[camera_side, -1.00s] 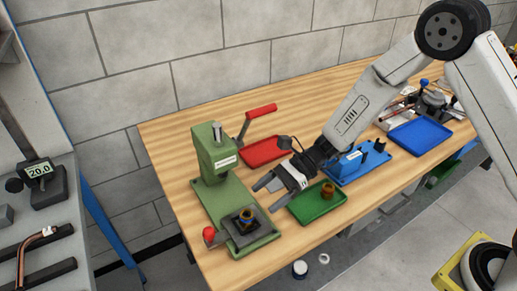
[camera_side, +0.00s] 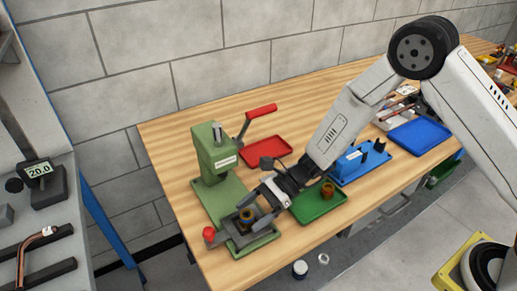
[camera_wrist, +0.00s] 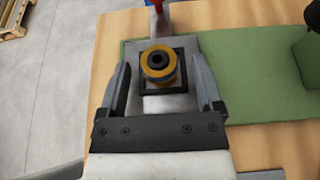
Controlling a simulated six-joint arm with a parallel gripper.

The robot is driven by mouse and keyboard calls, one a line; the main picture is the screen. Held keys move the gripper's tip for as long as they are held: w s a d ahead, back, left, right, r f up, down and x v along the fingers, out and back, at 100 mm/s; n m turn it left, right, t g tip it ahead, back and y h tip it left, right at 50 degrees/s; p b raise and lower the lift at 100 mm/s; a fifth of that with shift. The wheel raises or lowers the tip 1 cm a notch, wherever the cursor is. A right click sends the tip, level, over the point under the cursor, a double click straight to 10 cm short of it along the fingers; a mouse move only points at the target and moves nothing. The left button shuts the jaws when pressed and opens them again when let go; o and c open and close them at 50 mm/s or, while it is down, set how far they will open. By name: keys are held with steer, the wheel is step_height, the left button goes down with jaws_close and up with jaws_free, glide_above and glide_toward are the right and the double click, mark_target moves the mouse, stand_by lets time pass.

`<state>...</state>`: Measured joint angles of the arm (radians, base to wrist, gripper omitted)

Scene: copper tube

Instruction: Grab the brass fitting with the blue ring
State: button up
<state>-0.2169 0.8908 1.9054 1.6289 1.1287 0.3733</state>
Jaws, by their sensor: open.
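A brass fitting with a blue ring (camera_side: 246,216) sits upright in a dark square holder on the green press's base. In the wrist view the fitting (camera_wrist: 158,65) shows from above as a brass ring with a dark hole, and little of the blue is visible there. My gripper (camera_side: 258,203) is open just to the right of the fitting. In the wrist view the fitting lies between and ahead of my two fingers (camera_wrist: 161,88), and neither finger appears to touch it.
The green press (camera_side: 214,160) with its red lever (camera_side: 261,110) rises behind the holder. A red knob (camera_side: 209,234) sticks out at its front left. A red tray (camera_side: 267,150), a blue fixture (camera_side: 361,162) and a blue tray (camera_side: 419,136) are on the wooden bench.

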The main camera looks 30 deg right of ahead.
steer(key=shift+a+f, duration=0.1)
steer(key=shift+a, duration=0.1)
steer(key=shift+c, duration=0.2)
jaws_close()
